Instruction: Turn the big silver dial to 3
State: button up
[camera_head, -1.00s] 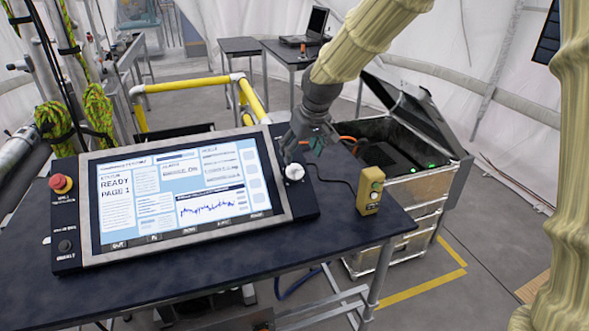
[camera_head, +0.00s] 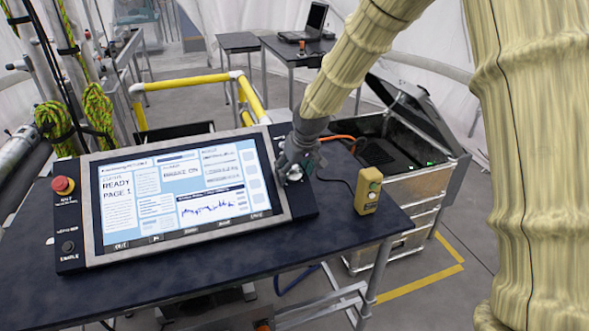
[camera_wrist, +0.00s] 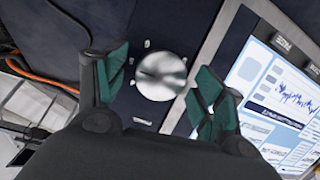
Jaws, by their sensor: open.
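The big silver dial (camera_wrist: 160,76) is on the dark panel at the right side of the screen. In the wrist view it lies between my open fingers, just ahead of the fingertips, with a gap on each side. Small marks surround it, but I cannot read their numbers or tell the dial's setting. In the head view the dial (camera_head: 294,174) is mostly hidden by my gripper (camera_head: 297,172). My gripper also shows in the wrist view (camera_wrist: 163,85), with green pads on both fingers. I cannot tell whether a finger touches the dial.
The screen (camera_head: 180,195) is directly beside the dial and reads READY PAGE 1. A red stop button (camera_head: 63,185) is at the far left. A yellow control box (camera_head: 368,192) stands to the right on the dark table (camera_head: 230,265). An open metal case (camera_head: 405,190) stands behind.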

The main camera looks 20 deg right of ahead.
jog(key=c, duration=1)
jog(key=shift+n, duration=0.3)
jog(key=n+h, duration=0.1)
jog(key=n, duration=0.2)
jog(key=shift+a+n, duration=0.1)
jog(key=shift+n, duration=0.2)
jog(key=n+h, duration=0.1)
jog(key=n, duration=0.3)
jog(key=shift+a+p, duration=0.1)
jog(key=shift+p, duration=0.2)
jog(key=n, duration=0.4)
jog(key=shift+t+h+b, duration=0.3)
jog(key=shift+t+h, duration=0.1)
jog(key=shift+s+a+f+n+t+b, duration=0.1)
jog(key=shift+n+t+b, duration=0.15)
jog(key=shift+n, duration=0.75)
jog(key=shift+s+n+t+b, duration=0.15)
jog(key=shift+n+b, duration=0.1)
jog(key=shift+n, duration=0.75)
jog(key=shift+w, duration=0.1)
